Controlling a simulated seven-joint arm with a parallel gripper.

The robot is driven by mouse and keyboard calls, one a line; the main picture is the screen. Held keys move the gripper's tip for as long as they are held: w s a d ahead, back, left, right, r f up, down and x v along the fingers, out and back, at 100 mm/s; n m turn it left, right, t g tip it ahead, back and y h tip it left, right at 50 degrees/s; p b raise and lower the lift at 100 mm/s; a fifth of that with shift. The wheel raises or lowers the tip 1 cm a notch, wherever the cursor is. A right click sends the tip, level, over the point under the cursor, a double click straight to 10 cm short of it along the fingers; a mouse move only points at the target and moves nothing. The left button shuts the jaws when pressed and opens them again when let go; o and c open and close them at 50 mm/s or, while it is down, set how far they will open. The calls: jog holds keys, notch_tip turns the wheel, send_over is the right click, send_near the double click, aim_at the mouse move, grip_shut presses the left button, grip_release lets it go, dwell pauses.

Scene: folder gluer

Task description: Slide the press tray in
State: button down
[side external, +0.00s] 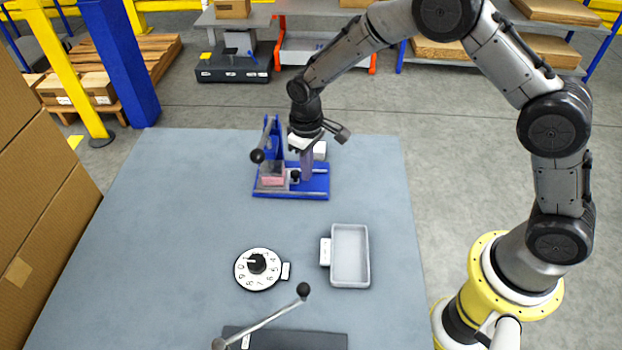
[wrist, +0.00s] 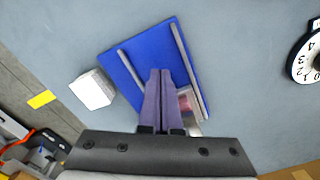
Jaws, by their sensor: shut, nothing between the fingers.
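The blue press (side external: 318,193) stands at the back of the table, with a flat base, rails and an upright at its left end. The press tray (side external: 273,179), pale with something pink in it, sits at the left end of the base, by the upright. A small black knob (side external: 295,176) is on the tray's right side. My gripper (side external: 307,178) is shut and empty, pointing down just right of the knob; contact cannot be told. In the wrist view my fingers (wrist: 160,72) lie over the blue base (wrist: 130,72) between the rails, partly hiding the tray (wrist: 186,101).
The press lever's black ball (side external: 257,156) sticks out at its left. A white block (side external: 320,150) stands behind the press. A numbered dial (side external: 258,285), a grey bin (side external: 365,255) and a dark lever device (side external: 290,339) are nearer the front. The table's left side is clear.

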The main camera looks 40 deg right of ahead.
notch_tip(320, 180, up, 7)
dwell(1.1)
jog(key=shift+d, duration=0.1)
jog(key=s+d+r+m+t, duration=0.1)
jog(key=s+d+r+t, duration=0.3)
jog(key=r, duration=0.6)
jog(key=s+d+r+m, duration=0.1)
jog(key=s+d+r, duration=0.3)
jog(key=r, duration=0.6)
jog(key=s+d+r+t, duration=0.2)
jog(key=s, duration=1.3)
jog(key=s+f+m, duration=0.1)
jog(key=s+f, duration=0.4)
jog(key=s, duration=0.1)
jog(key=shift+s+f, duration=0.2)
jog(key=shift+s, duration=0.05)
